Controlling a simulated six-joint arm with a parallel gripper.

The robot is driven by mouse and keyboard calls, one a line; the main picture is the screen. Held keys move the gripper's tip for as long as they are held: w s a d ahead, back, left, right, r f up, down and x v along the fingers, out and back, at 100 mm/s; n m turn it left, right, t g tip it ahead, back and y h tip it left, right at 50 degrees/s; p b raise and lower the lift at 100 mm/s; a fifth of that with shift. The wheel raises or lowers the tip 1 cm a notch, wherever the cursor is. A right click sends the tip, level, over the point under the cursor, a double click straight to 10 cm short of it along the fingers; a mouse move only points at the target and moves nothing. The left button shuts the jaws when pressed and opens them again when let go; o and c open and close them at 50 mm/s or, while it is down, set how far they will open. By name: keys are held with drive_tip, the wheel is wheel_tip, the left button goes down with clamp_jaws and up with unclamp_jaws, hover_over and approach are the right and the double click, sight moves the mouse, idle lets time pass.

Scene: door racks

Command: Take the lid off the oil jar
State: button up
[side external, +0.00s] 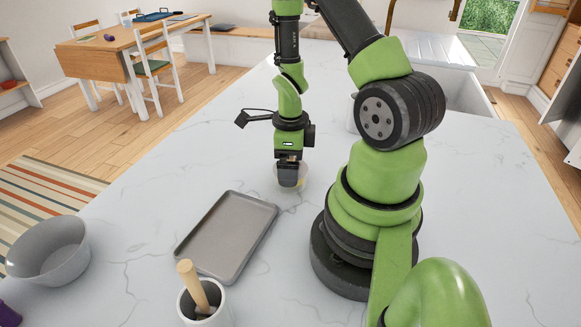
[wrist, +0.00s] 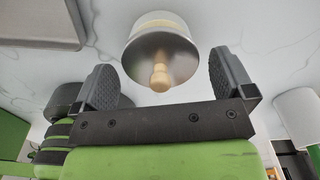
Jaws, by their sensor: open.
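The oil jar (side external: 304,177) stands on the white marble counter, mostly hidden behind my gripper (side external: 290,180) in the side view. In the wrist view, the jar's lid (wrist: 158,50) is a grey disc with a light wooden knob (wrist: 160,75), and it sits on the jar (wrist: 157,20). My gripper (wrist: 165,75) is open. Its two black fingers appear on either side of the knob, with a gap to each. How far the fingertips are from the knob in depth is hard to tell.
A grey tray (side external: 229,236) lies in front and to the left of the jar. A mortar (side external: 207,308) with a wooden pestle (side external: 193,286) stands at the front, and a grey bowl (side external: 50,252) at left. A white cylinder (wrist: 299,115) shows at right in the wrist view.

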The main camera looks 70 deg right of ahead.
drive_tip(key=shift+c, duration=0.5)
drive_tip(key=c, duration=0.7)
drive_tip(key=shift+c, duration=0.2)
wheel_tip(320, 180, up, 9)
drive_tip(key=shift+w+r, duration=0.1)
drive_tip(key=shift+r, duration=0.05)
drive_tip(key=w+d+f, duration=0.2)
drive_tip(key=w+f, duration=0.1)
drive_tip(key=w, duration=0.8)
hover_over(246, 168)
wheel_tip(246, 168, down, 5)
drive_tip(key=shift+a+f, duration=0.1)
drive_tip(key=shift+f, duration=2.3)
